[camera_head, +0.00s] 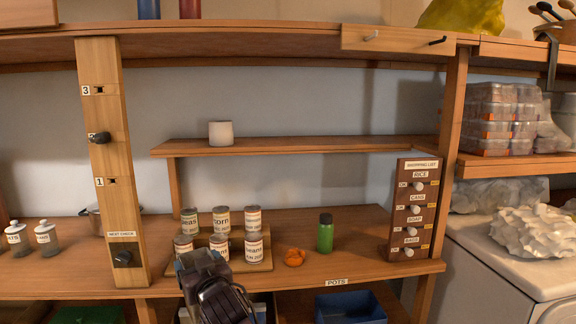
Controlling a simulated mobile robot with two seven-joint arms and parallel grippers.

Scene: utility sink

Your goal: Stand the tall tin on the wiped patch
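Several labelled tins (253,247) stand upright in two rows on a wooden stand on the counter, with labels such as corn and beans. I cannot tell for sure which is the tall tin. I cannot make out a distinct wiped patch. My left gripper (196,264) is at the bottom, in front of the tins and overlapping the front-left ones in the picture. Its fingertips are unclear, so I cannot tell if it is open or holds anything. My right gripper is not in view.
A green bottle (325,234) stands right of the cloth. A shopping-list board (412,212) with pegs stands at the counter's right end. A white cup (221,133) sits on the raised shelf (300,146). A wooden post (103,165) rises left. The shelf's right part is bare.

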